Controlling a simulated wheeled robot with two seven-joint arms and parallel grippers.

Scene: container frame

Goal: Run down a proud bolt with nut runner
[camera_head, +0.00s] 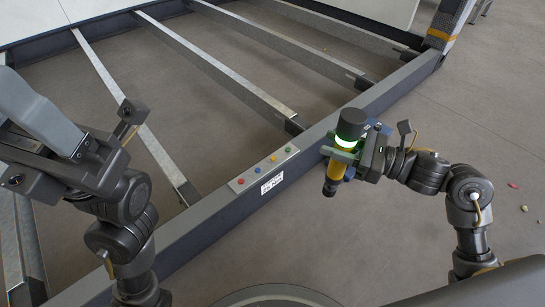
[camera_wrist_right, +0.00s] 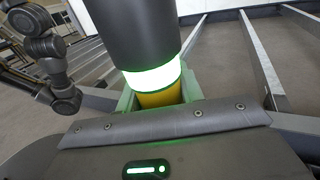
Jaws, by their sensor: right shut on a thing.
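The nut runner (camera_head: 337,168) has a yellow body, a dark cap and a glowing green ring. My right gripper (camera_head: 342,153) is shut around its body and holds it nearly upright, dark nose down, beside the near beam of the container frame (camera_head: 215,217). In the right wrist view, the nut runner (camera_wrist_right: 150,78) stands between the pale green jaws, with its ring lit. My left gripper (camera_head: 100,165) is at the left, over the frame; its fingers are not clear. I cannot make out a proud bolt; the tool nose is hidden in the wrist view.
A plate (camera_head: 263,168) with red, blue, yellow and green dots lies on the beam, above a white label (camera_head: 271,184). Metal cross members (camera_head: 215,67) run back from the beam. Small coloured pieces (camera_head: 513,185) lie on the open floor at right.

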